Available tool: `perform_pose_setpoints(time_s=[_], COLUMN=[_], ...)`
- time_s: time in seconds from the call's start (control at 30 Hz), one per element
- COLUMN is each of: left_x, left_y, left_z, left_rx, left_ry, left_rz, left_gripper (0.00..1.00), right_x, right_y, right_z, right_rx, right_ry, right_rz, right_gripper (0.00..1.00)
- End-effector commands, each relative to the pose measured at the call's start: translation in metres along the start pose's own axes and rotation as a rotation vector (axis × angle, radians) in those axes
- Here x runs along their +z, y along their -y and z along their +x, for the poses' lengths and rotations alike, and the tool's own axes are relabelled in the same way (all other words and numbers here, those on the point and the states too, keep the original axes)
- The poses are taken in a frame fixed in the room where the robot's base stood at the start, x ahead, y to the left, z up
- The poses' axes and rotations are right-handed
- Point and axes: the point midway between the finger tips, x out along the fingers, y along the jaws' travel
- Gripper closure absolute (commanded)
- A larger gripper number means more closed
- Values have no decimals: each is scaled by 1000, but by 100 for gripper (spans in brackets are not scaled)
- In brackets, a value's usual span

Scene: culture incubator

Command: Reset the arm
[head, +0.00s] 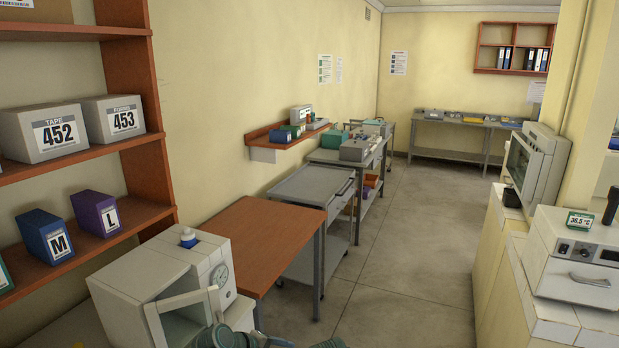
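Parts of my own arm, grey-green and rounded, show at the bottom edge, left of centre, in front of a white box-shaped device (140,272). Neither of my grippers can be made out; the frame's bottom edge cuts off the arm. The white device has a round dial (220,275) on its side, and its pale framed door (183,312) appears to stand open. I cannot tell whether my arm touches the door.
A brown-topped table (250,235) stands just beyond the device. An orange-brown shelf (150,110) with labelled boxes is at left. A cream counter (490,275) at right carries a white instrument (575,245) reading 36.5 °C. The grey floor (410,240) between is clear.

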Motion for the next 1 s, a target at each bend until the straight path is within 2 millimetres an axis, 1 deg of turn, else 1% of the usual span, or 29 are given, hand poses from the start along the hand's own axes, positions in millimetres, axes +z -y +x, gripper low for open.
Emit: perform_pose_setpoints(time_s=[0.03,0.1,0.13,0.2,0.3,0.4,0.57,1.0], left_x=[28,54,61,75,85,88,89,89], left_y=[18,46,57,79,100,112,118,118], left_z=[12,17,17,13,3,-7,-14,-14], left_rx=[-127,-302,-371,-516,-680,-789,-859,-860], left_ry=[45,106,132,193,269,321,356,356], left_rz=[191,446,545,745,954,1082,1159,1159], left_gripper=[42,42,42,42,42,42,42,42], right_x=[0,0,0,0,0,0,0,0], right_y=[0,0,0,0,0,0,0,0], right_z=[0,0,0,0,0,0,0,0], right_rx=[0,0,0,0,0,0,0,0], right_ry=[0,0,0,0,0,0,0,0], right_rz=[0,0,0,0,0,0,0,0], right_gripper=[43,43,43,43,43,43,43,43])
